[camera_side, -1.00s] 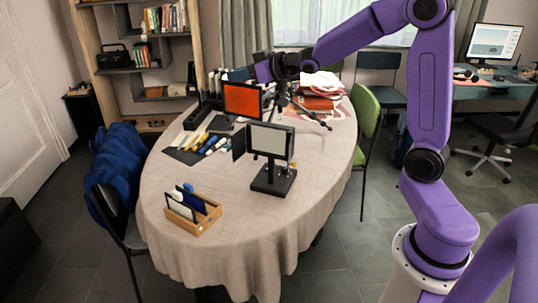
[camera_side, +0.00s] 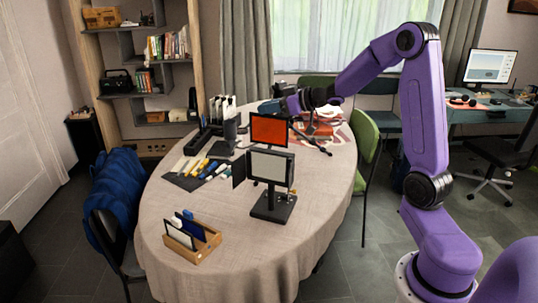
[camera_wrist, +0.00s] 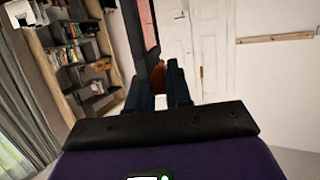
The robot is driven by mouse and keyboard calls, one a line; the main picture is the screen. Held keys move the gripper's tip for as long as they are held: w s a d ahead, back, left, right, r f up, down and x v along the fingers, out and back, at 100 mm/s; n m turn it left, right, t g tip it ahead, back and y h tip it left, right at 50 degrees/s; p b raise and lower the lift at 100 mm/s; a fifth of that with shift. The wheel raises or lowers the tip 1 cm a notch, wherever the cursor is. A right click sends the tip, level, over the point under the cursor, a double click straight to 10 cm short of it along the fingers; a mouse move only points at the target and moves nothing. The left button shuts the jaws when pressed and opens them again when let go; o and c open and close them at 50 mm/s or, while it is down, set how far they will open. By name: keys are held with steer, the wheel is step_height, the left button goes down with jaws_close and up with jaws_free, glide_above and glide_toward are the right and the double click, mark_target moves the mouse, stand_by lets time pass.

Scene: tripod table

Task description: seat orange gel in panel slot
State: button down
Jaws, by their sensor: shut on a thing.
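The orange gel (camera_side: 269,130) is a square orange sheet in a dark frame, upright in the side view, just above and behind the light panel in the picture. In the wrist view the fingers (camera_wrist: 158,88) close on the frame, and the gel (camera_wrist: 149,28) shows as a thin pinkish strip, nearly edge-on. The panel (camera_side: 270,165) is a pale square in a dark frame on a black base (camera_side: 272,206), with a dark flap (camera_side: 239,170) at its left.
A wooden box (camera_side: 194,243) with upright dark and blue-edged sheets stands at the table's front left. A dark mat (camera_side: 187,175) with several coloured tools lies behind it. Dark holders (camera_side: 206,139) stand at the back left. Tablecloth in front of the panel is clear.

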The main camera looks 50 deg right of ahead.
mark_target(274, 145)
step_height(274, 145, down, 13)
steer(key=shift+f, duration=0.1)
stand_by(0.4)
steer(key=shift+f, duration=0.15)
steer(key=c, duration=1)
jaws_free()
steer(key=shift+c, duration=0.2)
